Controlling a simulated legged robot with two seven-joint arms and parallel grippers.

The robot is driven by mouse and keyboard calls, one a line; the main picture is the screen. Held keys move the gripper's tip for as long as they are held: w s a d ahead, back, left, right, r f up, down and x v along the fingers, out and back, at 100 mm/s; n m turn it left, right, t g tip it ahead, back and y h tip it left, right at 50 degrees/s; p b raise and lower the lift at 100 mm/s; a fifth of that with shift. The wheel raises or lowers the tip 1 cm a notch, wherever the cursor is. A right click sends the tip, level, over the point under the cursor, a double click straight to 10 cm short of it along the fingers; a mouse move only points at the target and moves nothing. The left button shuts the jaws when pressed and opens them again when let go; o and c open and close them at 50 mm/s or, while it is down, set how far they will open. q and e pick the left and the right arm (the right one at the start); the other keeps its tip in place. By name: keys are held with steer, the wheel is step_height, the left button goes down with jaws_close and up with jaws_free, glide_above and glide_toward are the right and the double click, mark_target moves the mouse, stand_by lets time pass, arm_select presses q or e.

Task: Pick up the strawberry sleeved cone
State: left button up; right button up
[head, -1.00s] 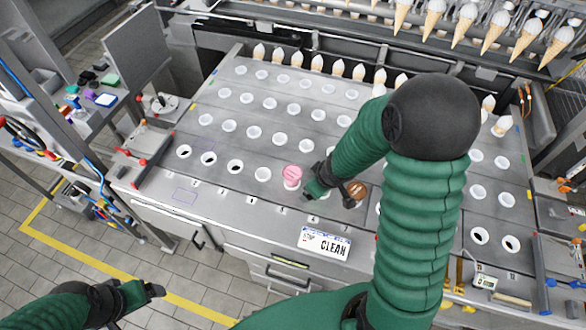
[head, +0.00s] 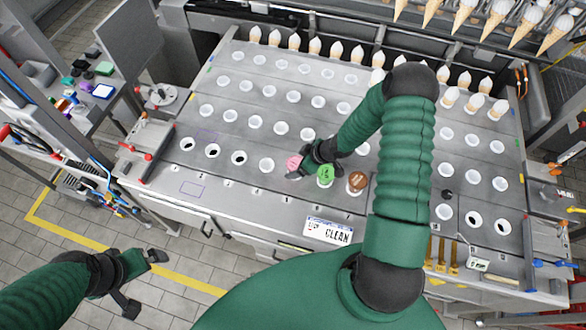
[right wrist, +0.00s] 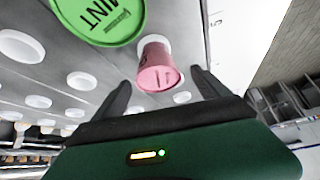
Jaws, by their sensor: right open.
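The strawberry sleeved cone, pink (head: 294,162), stands in the front part of the grey holed table. In the right wrist view the pink cone (right wrist: 156,76) shows between the two spread fingers, with its lettered end toward the camera. My right gripper (head: 303,166) is open beside it and partly covers it in the head view. I cannot tell whether a finger touches it. My left gripper (head: 147,283) is over the floor at the lower left, its fingers apart and empty.
A green mint cone (head: 325,178) stands close to the right of the pink one, and a brown cone (head: 357,182) stands beyond it. The mint cone (right wrist: 105,15) looms large in the right wrist view. White-topped cones (head: 315,46) line the table's back. A "CLEAN" sign (head: 328,231) is at the front edge.

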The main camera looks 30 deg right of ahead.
steer(key=f, duration=0.1)
steer(key=f+p, duration=0.1)
steer(key=f, duration=0.1)
steer(key=shift+w+d+f, duration=0.15)
steer(key=shift+w+d, duration=0.05)
steer(key=shift+w, duration=0.15)
steer(key=shift+w+a, duration=0.2)
steer(key=shift+c, duration=0.3)
steer(key=shift+w+a, duration=0.1)
steer(key=shift+a, duration=0.15)
steer(key=c, duration=1)
arm_select(q)
steer(key=shift+s+d+r, duration=0.15)
steer(key=shift+s+r, duration=0.1)
steer(key=shift+r, duration=0.3)
steer(key=shift+s+d+r, duration=0.15)
steer(key=shift+s+r, duration=0.1)
steer(key=shift+r, duration=0.25)
arm_select(e)
steer(key=shift+d, duration=0.25)
steer(key=c, duration=0.4)
